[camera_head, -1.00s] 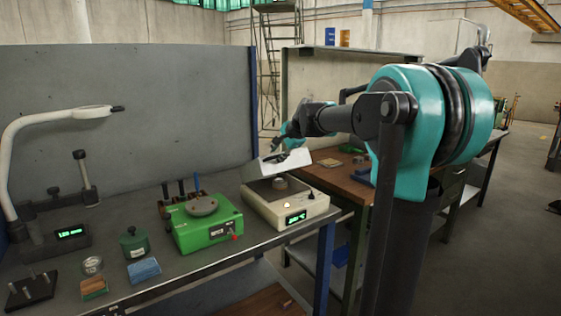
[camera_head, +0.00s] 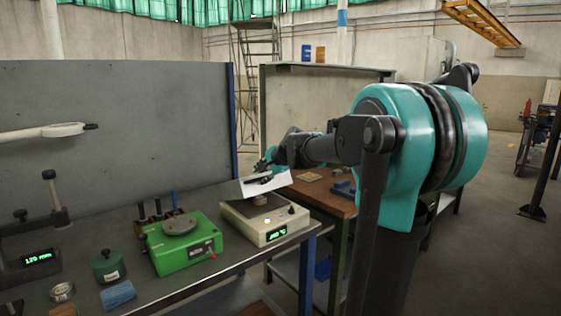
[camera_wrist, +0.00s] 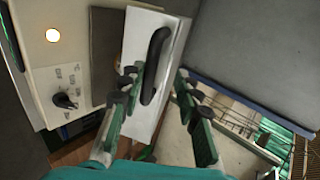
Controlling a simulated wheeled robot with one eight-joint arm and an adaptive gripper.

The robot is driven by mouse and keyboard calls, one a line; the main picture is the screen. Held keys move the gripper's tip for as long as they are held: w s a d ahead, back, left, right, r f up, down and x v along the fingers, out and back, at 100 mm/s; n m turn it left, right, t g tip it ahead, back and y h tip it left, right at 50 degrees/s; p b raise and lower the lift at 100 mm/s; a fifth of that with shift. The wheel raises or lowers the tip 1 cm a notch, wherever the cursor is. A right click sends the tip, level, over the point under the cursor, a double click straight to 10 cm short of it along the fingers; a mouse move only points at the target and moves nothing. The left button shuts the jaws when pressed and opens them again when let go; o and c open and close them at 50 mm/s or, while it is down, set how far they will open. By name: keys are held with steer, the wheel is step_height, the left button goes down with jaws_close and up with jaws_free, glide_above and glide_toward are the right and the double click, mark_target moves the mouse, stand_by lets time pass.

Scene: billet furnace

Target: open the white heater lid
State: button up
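The white heater (camera_head: 265,223) stands on the grey bench, with a lit green display on its front. In the wrist view the lid (camera_wrist: 142,112) carries a long black handle (camera_wrist: 155,66). My gripper (camera_wrist: 157,80) is open, with one finger on each side of the handle. A clear gap shows at the right finger; I cannot tell whether the left one touches. In the head view my gripper (camera_head: 268,163) is small, right at the lid.
A green device (camera_head: 183,243) with a round plate stands left of the heater. A green pot (camera_head: 108,266) and a blue block (camera_head: 118,295) lie farther left. A grey panel (camera_head: 150,130) rises behind the bench. A wooden-topped table (camera_head: 320,190) stands right of the heater.

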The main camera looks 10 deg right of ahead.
steer(key=v, duration=1.8)
steer(key=shift+s+d+f, duration=0.25)
steer(key=shift+s, duration=0.25)
stand_by(0.8)
stand_by(0.3)
